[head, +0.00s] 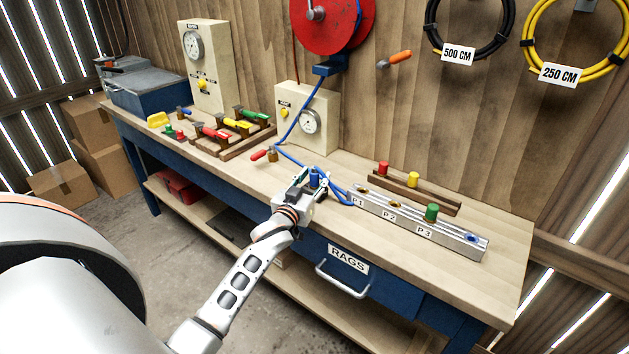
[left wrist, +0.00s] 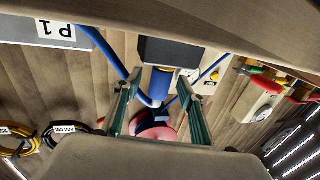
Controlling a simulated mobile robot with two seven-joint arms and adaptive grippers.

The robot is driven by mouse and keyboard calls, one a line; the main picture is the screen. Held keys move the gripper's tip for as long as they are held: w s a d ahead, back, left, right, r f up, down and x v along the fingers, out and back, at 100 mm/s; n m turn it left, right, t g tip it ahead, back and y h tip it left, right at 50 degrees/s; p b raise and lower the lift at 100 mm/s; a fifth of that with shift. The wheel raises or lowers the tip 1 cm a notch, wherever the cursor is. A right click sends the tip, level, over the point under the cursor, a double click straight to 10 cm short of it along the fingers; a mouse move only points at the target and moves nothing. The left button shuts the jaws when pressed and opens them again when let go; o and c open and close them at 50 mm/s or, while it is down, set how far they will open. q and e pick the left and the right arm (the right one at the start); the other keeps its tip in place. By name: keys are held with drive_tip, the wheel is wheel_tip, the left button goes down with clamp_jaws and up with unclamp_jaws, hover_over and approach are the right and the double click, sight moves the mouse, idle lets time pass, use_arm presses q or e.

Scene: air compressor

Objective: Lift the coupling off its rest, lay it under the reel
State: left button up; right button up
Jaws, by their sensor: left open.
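The blue coupling (head: 315,177) stands at the front part of the workbench, left of the P1 label, with the blue hose beside it. In the left wrist view the coupling (left wrist: 161,84) lies between the two green fingers, against a dark block (left wrist: 172,52) that looks like its rest. My left gripper (head: 308,181) is open around the coupling, with a gap showing on each side. The gripper hides part of the coupling and the rest in the head view. The red reel (head: 330,25) hangs on the back wall, and its hose runs down to the bench. My right gripper is out of view.
A metal manifold (head: 420,222) with P1, P2 and P3 labels lies right of the gripper. Behind it is a wooden rail (head: 440,199) with red and yellow fittings. A gauge panel (head: 308,120) and a tool rack (head: 245,143) stand further left.

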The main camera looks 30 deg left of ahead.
use_arm(q)
drive_tip(key=shift+w, duration=0.25)
clamp_jaws()
drive_tip(key=shift+r, duration=0.15)
wheel_tip(320, 180, up, 11)
drive_tip(key=shift+f+p, duration=0.1)
drive_tip(key=shift+p, duration=0.95)
wheel_tip(320, 180, up, 8)
hover_over(315, 171)
drive_tip(key=shift+s+r+p, duration=0.1)
drive_tip(key=shift+r+p, duration=0.35)
drive_tip(key=shift+r, duration=0.05)
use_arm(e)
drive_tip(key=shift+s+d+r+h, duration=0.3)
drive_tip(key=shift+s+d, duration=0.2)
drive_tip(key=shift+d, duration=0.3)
use_arm(q)
drive_tip(key=shift+f, duration=0.1)
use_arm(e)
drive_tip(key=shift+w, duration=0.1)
